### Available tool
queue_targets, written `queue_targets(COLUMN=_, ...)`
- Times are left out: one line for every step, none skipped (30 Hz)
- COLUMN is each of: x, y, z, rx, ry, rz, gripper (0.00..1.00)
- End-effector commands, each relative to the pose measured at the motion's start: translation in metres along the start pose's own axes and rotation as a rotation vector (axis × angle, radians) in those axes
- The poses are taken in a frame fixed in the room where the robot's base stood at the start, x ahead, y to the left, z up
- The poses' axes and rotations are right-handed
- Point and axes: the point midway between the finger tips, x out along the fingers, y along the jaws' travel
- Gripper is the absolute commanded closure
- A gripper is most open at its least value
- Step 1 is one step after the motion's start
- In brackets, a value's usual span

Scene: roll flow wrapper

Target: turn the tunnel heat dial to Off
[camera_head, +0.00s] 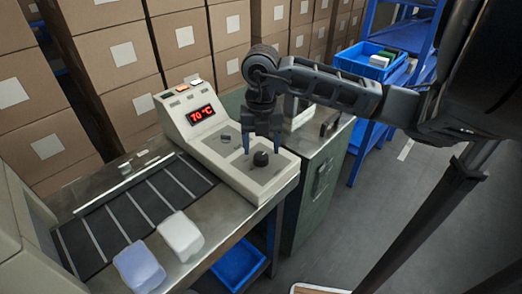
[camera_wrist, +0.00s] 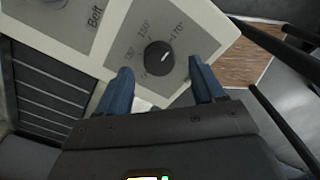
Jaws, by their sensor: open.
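The tunnel heat dial (camera_head: 261,158) is a round black knob on the grey plate of the control box (camera_head: 240,172). In the wrist view the dial (camera_wrist: 158,57) is ringed by printed marks, with 150° and 170° legible. Its pointer direction is too unclear to read, and I cannot make out the Off mark. My gripper (camera_head: 262,148) points down over the dial, with its blue fingers open and apart. In the wrist view the open fingers of my gripper (camera_wrist: 159,66) lie to either side of the dial, with nothing between them but the knob's area. Contact is not visible.
A red display (camera_head: 201,115) on the box reads 70 °C. A second knob (camera_head: 225,138), on the Belt side, sits further back. A green cabinet (camera_head: 318,185) stands behind right. Open floor lies at right.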

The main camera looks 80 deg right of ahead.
Motion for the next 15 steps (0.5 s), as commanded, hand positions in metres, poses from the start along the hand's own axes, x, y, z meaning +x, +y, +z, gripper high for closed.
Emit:
queue_targets(x=0.007, y=0.0, z=-0.001, rx=0.002, ry=0.003, rz=0.0, gripper=0.31)
queue_targets(x=0.011, y=0.0, z=-0.001, rx=0.001, ry=0.004, rz=0.0, gripper=0.31)
queue_targets(x=0.015, y=0.0, z=0.0, rx=0.001, ry=0.002, rz=0.001, gripper=0.31)
queue_targets(x=0.017, y=0.0, z=0.0, rx=0.001, ry=0.002, rz=0.001, gripper=0.31)
queue_targets(x=0.02, y=0.0, z=0.0, rx=0.001, ry=0.002, rz=0.001, gripper=0.31)
queue_targets(x=0.022, y=0.0, z=0.0, rx=0.0, ry=0.002, rz=0.001, gripper=0.31)
queue_targets(x=0.024, y=0.0, z=0.0, rx=0.0, ry=0.002, rz=0.001, gripper=0.31)
queue_targets(x=0.025, y=0.0, z=0.0, rx=0.0, ry=0.001, rz=0.0, gripper=0.31)
queue_targets(x=0.026, y=0.0, z=0.0, rx=-0.001, ry=0.001, rz=0.0, gripper=0.31)
queue_targets(x=0.027, y=0.0, z=0.0, rx=-0.001, ry=0.001, rz=0.0, gripper=0.31)
queue_targets(x=0.027, y=0.0, z=0.0, rx=-0.001, ry=0.0, rz=0.0, gripper=0.31)
queue_targets(x=0.027, y=0.0, z=0.0, rx=-0.001, ry=0.0, rz=0.0, gripper=0.31)
queue_targets(x=0.027, y=0.0, z=0.0, rx=-0.001, ry=0.0, rz=0.001, gripper=0.31)
queue_targets(x=0.027, y=0.0, z=0.0, rx=-0.001, ry=0.0, rz=0.001, gripper=0.31)
queue_targets(x=0.027, y=0.0, z=0.0, rx=-0.001, ry=0.001, rz=0.001, gripper=0.31)
